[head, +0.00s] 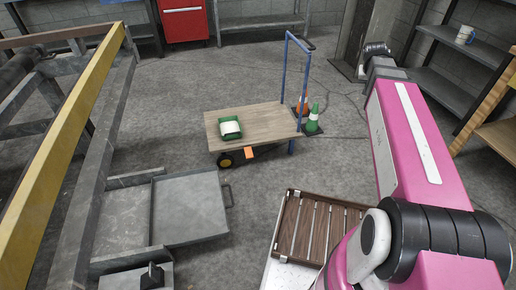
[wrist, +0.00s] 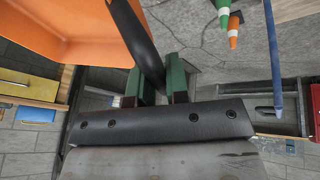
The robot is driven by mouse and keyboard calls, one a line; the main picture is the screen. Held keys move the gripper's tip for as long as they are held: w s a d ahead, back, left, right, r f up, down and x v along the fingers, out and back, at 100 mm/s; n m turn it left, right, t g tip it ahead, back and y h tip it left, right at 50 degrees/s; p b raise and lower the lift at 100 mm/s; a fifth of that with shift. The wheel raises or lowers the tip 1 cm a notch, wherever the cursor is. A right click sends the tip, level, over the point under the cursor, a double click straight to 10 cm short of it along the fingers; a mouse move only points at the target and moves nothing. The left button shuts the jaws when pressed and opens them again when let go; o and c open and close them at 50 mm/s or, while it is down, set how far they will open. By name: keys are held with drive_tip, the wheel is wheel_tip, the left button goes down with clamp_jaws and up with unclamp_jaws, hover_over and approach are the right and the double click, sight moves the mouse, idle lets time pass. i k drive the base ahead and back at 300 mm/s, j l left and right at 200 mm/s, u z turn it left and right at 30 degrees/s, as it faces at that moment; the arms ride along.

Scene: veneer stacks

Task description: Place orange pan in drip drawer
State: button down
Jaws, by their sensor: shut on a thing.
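The orange pan (wrist: 60,28) fills the upper left of the wrist view, and only part of it shows. My gripper (wrist: 155,85) is shut on its black handle (wrist: 143,45), which runs between the green finger pads. The pan and my gripper do not show in the head view. What looks like the drip drawer (head: 190,208) is a grey, shallow tray at the lower left of the head view. It is pulled out to the right, with a handle on its right edge, and its visible floor looks empty.
A wooden-topped cart (head: 265,122) with a green bin (head: 230,127) stands mid-floor, with cones (head: 313,119) beside it. A yellow-railed frame (head: 62,140) rises left of the drawer. A slatted wooden tray (head: 312,228) lies at the bottom centre. Floor between drawer and cart is clear.

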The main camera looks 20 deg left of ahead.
sight(183, 207)
drive_tip(key=i+l+u, duration=0.25)
drive_tip(key=u, duration=0.2)
drive_tip(key=i+l+u, duration=0.2)
drive_tip(key=l+u, duration=0.25)
drive_tip(key=i+l+u, duration=0.15)
drive_tip(key=i+u, duration=0.2)
drive_tip(key=u, duration=0.15)
drive_tip(key=i+l+u, duration=0.25)
drive_tip(key=u, duration=0.25)
drive_tip(key=i+l+u, duration=0.45)
drive_tip(key=k+j, duration=0.05)
drive_tip(key=k, duration=0.05)
